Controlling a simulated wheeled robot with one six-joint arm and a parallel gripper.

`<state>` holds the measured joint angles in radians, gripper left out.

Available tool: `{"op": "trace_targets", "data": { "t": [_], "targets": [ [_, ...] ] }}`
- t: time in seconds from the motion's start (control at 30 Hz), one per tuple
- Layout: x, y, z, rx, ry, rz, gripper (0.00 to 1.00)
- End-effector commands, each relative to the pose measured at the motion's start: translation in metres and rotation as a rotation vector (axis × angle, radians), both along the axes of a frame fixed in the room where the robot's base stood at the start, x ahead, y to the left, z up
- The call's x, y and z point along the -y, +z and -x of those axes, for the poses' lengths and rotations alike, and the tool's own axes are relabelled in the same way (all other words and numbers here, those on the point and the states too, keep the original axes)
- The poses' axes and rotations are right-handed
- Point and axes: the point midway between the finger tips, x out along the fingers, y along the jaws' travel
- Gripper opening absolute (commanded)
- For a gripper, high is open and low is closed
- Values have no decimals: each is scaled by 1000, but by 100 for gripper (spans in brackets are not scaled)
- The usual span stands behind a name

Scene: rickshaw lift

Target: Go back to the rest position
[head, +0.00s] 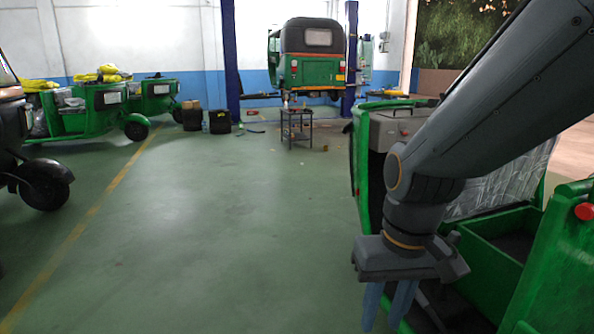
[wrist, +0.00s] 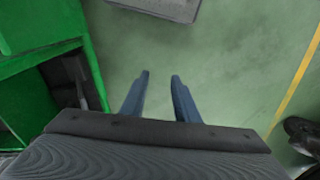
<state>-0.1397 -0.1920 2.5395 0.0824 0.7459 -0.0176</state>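My gripper (head: 388,306) hangs at the lower right of the head view, pointing down beside the open green rickshaw body. In the wrist view the two blue fingers of my gripper (wrist: 159,85) are spread apart with only green floor between them. It is open and empty. My dark grey arm comes in from the upper right of the head view and covers part of the green rickshaw body (head: 362,160).
A green rickshaw (head: 312,70) is raised between blue lift posts at the back. A small metal cart (head: 297,125) stands before it. Green rickshaws (head: 95,105) and a dark vehicle (head: 45,180) stand at left. The middle floor (head: 220,220) is clear.

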Motion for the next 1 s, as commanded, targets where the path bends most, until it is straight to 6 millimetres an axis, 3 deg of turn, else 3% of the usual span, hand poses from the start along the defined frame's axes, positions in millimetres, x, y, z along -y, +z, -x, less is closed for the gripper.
{"op": "trace_targets", "data": {
  "t": [0.07,0.7,1.0],
  "targets": [
    [6,-2,25,-47,12,27,28],
    [46,58,25,-46,-88,51,28],
    [54,63,26,-46,-106,56,28]
  ]
}}
